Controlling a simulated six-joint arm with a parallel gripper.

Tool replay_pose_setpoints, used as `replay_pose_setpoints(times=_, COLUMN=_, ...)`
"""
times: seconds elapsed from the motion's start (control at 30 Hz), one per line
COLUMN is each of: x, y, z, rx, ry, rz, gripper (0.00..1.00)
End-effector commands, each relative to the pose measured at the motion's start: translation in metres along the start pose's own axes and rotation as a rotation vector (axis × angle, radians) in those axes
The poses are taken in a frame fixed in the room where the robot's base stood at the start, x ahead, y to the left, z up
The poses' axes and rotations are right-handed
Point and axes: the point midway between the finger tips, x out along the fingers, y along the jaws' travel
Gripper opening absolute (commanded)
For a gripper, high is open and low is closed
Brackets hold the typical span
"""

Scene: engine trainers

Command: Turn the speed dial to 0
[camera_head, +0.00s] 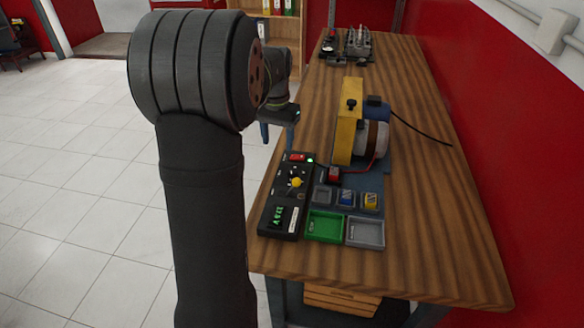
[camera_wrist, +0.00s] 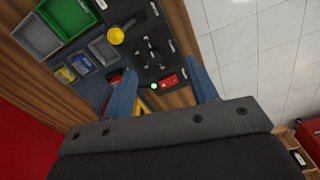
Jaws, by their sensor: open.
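A black control panel (camera_head: 265,226) lies on the near left part of the bench. It carries a yellow round knob (camera_head: 297,182), which also shows in the wrist view (camera_wrist: 116,35). Beside the knob is a dark dial area with white marks (camera_wrist: 150,50); its exact setting is too small to read. A red switch (camera_head: 297,157) and a lit green lamp (camera_head: 310,160) sit at the panel's far end. A display (camera_head: 278,217) shows blurred green digits. My gripper (camera_head: 278,143) is open and empty, with blue fingers apart, above and beyond the panel's far end, away from the knob.
A green tray (camera_head: 324,227) and a grey tray (camera_head: 365,233) stand right of the panel, with small bins behind them. A yellow-and-grey motor unit (camera_head: 349,125) stands farther back. Other equipment (camera_head: 345,45) is at the bench's far end. Bare wood (camera_head: 430,200) lies to the right.

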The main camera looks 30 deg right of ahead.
Motion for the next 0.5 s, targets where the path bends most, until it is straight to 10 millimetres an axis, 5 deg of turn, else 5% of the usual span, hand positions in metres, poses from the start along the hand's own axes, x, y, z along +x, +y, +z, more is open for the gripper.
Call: replay_pose_setpoints(times=0.5, x=-0.033, y=0.019, z=-0.036, rx=1.104, ry=0.001, rz=-0.001, gripper=0.53)
